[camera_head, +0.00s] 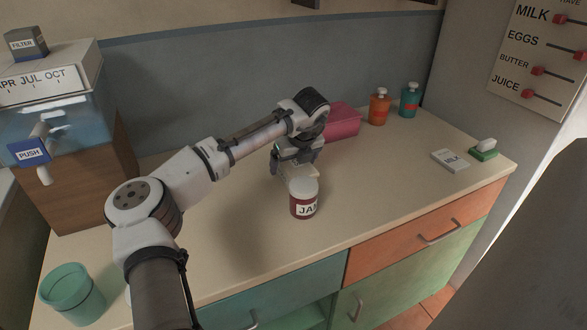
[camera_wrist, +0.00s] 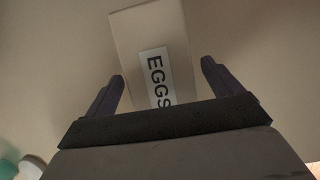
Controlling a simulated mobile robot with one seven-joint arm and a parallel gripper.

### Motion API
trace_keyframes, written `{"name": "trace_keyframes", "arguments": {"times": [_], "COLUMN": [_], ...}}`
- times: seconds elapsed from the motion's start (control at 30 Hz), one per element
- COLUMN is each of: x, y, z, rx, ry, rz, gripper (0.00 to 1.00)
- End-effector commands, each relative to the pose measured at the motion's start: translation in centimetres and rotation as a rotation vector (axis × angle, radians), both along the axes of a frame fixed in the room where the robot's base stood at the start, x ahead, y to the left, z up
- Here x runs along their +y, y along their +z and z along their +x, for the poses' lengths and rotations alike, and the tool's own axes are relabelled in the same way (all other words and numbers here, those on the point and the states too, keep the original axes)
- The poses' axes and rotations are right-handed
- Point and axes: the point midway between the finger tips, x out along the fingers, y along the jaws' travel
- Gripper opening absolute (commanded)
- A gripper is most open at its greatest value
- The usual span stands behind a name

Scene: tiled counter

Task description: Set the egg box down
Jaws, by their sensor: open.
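The egg box is a pale beige carton with a white EGGS label. In the wrist view the egg box (camera_wrist: 120,35) lies between the two dark fingers of my gripper (camera_wrist: 162,70), with a narrow gap showing on the right side. My gripper is open around it. In the head view the egg box (camera_head: 299,176) is mostly hidden under my gripper (camera_head: 297,163) and behind the jam jar. It appears to rest on the counter (camera_head: 375,190), though its underside is hidden.
A jam jar (camera_head: 304,204) stands just in front of the egg box. A pink box (camera_head: 343,121) is behind my gripper, with orange (camera_head: 379,107) and teal (camera_head: 410,100) bottles beyond. A teal cup (camera_head: 72,295) stands front left.

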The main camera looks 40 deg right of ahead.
Motion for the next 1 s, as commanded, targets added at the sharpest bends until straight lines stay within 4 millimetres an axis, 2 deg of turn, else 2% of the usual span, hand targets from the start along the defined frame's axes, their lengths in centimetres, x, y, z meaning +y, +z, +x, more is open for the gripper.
{"name": "trace_keyframes", "arguments": {"times": [0.2, 0.43, 0.9, 1.0], "x": [-0.2, -0.2, -0.2, -0.2], "y": [-1.9, -2.0, -2.0, -1.9], "z": [0.8, 0.8, 0.8, 0.8], "rx": [0.0, 0.0, 0.0, -0.002], "ry": [0.0, 0.0, 0.0, -0.001], "rz": [0.0, -0.001, -0.001, -0.002], "gripper": [0.91, 0.9, 0.28, 0.23]}}
